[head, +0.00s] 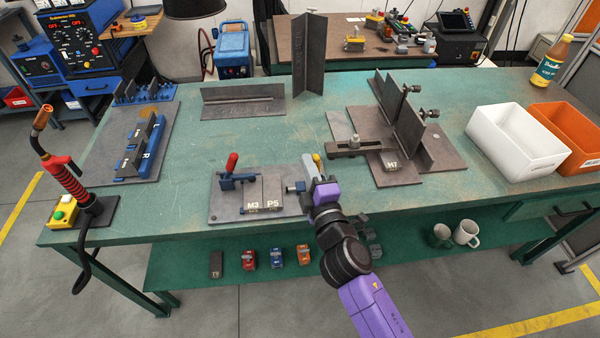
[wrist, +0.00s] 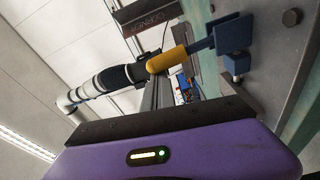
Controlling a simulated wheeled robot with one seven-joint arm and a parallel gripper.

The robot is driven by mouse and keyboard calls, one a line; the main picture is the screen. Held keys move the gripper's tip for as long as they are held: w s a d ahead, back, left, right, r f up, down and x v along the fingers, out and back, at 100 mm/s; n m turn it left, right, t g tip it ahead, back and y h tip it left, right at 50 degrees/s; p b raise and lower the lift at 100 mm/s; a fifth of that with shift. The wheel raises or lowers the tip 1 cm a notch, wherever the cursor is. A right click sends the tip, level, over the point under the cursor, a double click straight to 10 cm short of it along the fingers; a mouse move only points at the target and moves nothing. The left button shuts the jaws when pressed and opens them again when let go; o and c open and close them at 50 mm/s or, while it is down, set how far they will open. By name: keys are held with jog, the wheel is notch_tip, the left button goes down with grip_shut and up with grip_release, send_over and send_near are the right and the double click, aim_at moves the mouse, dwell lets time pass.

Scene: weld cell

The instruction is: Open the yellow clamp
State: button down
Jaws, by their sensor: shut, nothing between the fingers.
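The yellow clamp shows its yellow handle (head: 317,159) just behind my gripper in the head view, at the right end of a grey fixture plate (head: 228,211). Its blue body is mostly hidden there by my gripper. In the wrist view the yellow handle (wrist: 167,60) juts from the blue clamp body (wrist: 232,36). My gripper (head: 309,165) is shut and empty, its fingertips right beside the handle. In the wrist view the closed fingers (wrist: 156,92) reach close to the handle's free end. I cannot tell whether they touch it.
A red-handled clamp (head: 231,164) stands left on the same plate, with plates marked M3 and P5 between. A welded fixture (head: 430,160) stands to the right, with white (head: 500,150) and orange (head: 577,145) bins beyond. A torch (head: 65,175) stands at far left.

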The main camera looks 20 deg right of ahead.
jog(key=d+m, duration=0.1)
jog(key=d+m+b, duration=0.1)
jog(key=shift+s+d+m+b, duration=0.15)
jog(key=shift+s+m+b, duration=0.15)
jog(key=shift+s+m, duration=0.1)
jog(key=shift+s+d+m+t+h+b, duration=0.15)
jog(key=shift+s+d+m+h+b, duration=0.1)
jog(key=shift+d+m+b, duration=0.6)
jog(key=shift+s+d+m+t+h+b, duration=0.25)
jog(key=shift+d+m, duration=0.3)
jog(key=shift+m, duration=0.6)
jog(key=shift+w+r, duration=0.1)
